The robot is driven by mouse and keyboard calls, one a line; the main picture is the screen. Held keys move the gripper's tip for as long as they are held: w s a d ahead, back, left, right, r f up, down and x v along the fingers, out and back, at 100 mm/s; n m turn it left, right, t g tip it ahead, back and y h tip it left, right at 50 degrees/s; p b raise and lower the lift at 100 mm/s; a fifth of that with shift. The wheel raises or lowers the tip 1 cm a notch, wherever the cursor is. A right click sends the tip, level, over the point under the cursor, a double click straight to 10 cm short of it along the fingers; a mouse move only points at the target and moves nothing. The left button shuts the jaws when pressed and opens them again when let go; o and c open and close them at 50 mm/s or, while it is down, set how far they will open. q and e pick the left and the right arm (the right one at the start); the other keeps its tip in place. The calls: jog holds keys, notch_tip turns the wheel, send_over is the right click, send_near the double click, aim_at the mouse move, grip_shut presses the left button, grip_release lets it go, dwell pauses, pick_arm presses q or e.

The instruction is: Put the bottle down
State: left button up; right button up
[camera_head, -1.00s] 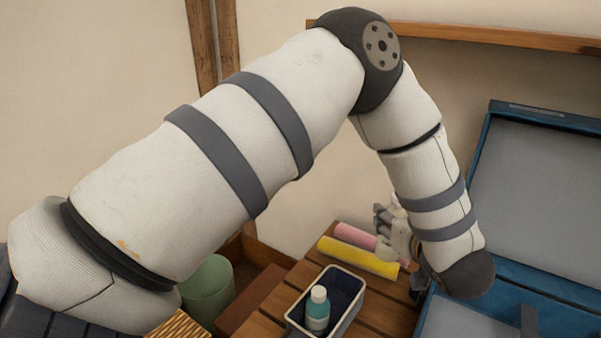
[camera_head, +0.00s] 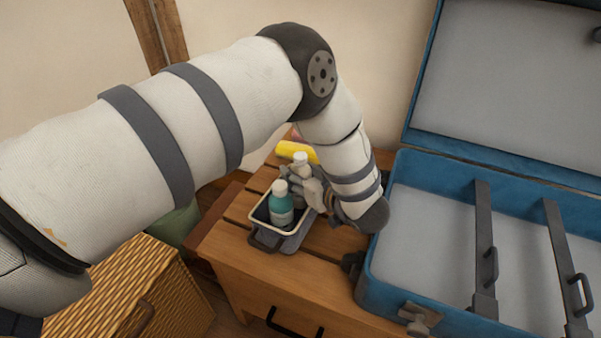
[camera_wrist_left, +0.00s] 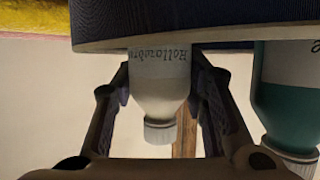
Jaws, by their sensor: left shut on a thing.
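A white bottle (camera_head: 300,160) with a pale cap is between the fingers of my left gripper (camera_head: 303,188). In the left wrist view the bottle (camera_wrist_left: 159,85) shows printed lettering and appears cap-down in the picture, with a finger on each side. A dark rim hides its base there. The caddy (camera_head: 290,243), dark with a pale rim, stands on the wooden table, and the held bottle is at its far side. A teal bottle (camera_head: 281,206) with a white cap stands in the caddy, beside the held one; it also shows in the left wrist view (camera_wrist_left: 285,95). My right gripper is out of view.
An open blue suitcase (camera_head: 375,285) with grey lining is close on the right. A yellow roll (camera_head: 296,151) lies behind the caddy on the slatted wooden table (camera_head: 235,255). A wicker basket (camera_head: 120,290) stands at the lower left. Bare table shows in front of the caddy.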

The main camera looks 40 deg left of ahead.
pick_arm(q)
jog(key=o, duration=1.1)
jog(key=shift+f, duration=0.1)
jog(key=shift+r, duration=0.2)
jog(key=v, duration=0.7)
jog(key=shift+s+d+r+p, duration=0.1)
jog(key=shift+d+p, duration=0.15)
jog(key=shift+p, duration=0.1)
